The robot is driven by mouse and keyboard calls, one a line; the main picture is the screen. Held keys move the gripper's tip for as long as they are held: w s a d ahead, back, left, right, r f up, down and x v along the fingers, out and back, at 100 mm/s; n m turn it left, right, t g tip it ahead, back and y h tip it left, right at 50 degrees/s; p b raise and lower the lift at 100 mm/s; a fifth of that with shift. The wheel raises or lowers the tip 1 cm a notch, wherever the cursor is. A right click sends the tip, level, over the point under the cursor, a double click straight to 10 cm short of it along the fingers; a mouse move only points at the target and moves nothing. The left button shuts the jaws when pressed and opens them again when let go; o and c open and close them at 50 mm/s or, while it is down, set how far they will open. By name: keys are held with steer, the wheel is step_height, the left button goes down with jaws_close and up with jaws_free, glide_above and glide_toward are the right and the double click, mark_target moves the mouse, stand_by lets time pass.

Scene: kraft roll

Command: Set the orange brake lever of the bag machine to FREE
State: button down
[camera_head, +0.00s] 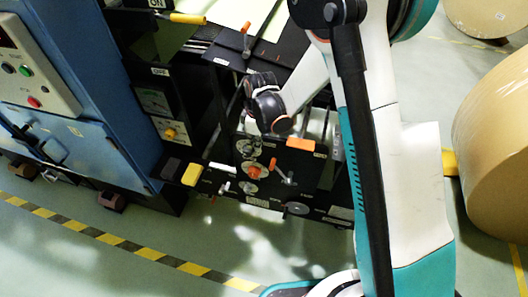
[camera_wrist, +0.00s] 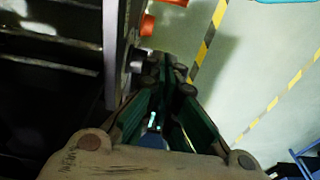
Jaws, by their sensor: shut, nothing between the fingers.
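The bag machine (camera_head: 120,100) is a blue cabinet with a dark side frame. On its black lower panel is a small lever with an orange-red grip (camera_head: 273,165), beside an orange knob (camera_head: 254,172) and an orange block (camera_head: 301,145). I cannot read the labels, so which part is the brake lever and its setting are unclear. My gripper (camera_wrist: 167,72) is shut and empty in the wrist view, close beside a grey plate edge. Orange parts (camera_wrist: 147,25) show just beyond its tips. In the head view my wrist hangs above the panel and the fingertips are hard to make out.
Another orange-tipped lever (camera_head: 246,28) stands higher on the machine. A yellow block (camera_head: 192,174) sticks out at the panel's left. Large kraft rolls (camera_head: 495,150) stand at the right. Striped floor tape (camera_head: 110,240) crosses open green floor in front.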

step_height(320, 180, down, 9)
steer(key=s+d+b, duration=0.1)
steer(key=d+b, duration=0.1)
steer(key=b, duration=0.3)
steer(key=shift+d, duration=0.35)
steer(key=shift+r, duration=0.1)
